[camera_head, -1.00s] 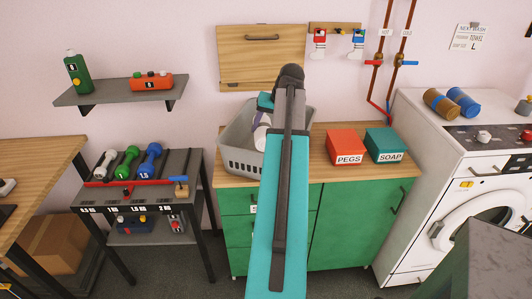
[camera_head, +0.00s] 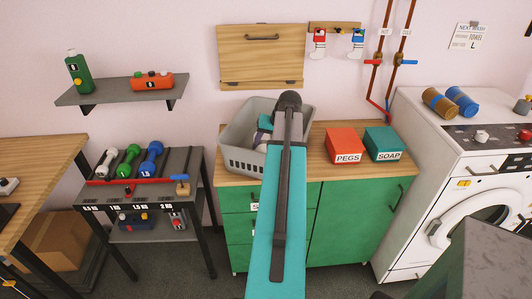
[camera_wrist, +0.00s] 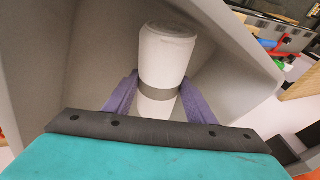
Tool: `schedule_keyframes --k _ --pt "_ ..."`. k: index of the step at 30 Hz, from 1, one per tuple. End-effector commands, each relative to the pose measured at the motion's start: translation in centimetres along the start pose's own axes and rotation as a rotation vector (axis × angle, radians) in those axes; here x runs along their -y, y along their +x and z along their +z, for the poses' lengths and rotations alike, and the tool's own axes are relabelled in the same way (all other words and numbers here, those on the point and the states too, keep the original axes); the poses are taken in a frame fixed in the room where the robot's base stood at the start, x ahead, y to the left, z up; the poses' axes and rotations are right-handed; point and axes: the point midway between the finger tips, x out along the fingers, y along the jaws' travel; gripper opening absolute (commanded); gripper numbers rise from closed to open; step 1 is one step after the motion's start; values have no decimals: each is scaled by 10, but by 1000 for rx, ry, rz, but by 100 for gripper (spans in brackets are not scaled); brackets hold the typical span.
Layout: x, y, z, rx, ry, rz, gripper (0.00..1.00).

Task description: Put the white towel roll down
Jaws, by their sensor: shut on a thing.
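The white towel roll (camera_wrist: 165,55) has a grey band and stands out between the purple fingers of my gripper (camera_wrist: 153,95) in the wrist view. My gripper is shut on it. The roll is inside the grey basket (camera_wrist: 60,60), whose walls surround it on several sides. I cannot tell whether the roll touches the basket floor. In the head view the basket (camera_head: 243,161) stands on the wooden counter, and my arm covers its right part. My gripper (camera_head: 262,134) shows only partly there, at the basket's inside.
A red PEGS box (camera_head: 345,146) and a green SOAP box (camera_head: 384,145) stand right of the basket on the counter (camera_head: 322,168). Brown and blue rolls (camera_head: 451,101) lie on the washing machine (camera_head: 470,180). A dumbbell rack (camera_head: 140,185) stands at left.

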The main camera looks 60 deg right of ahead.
Motion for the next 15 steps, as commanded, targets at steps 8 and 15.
schedule_keyframes --k 8,15 --pt "-1 4 2 1 0 0 19" --pt "-7 23 8 2 2 -1 19"
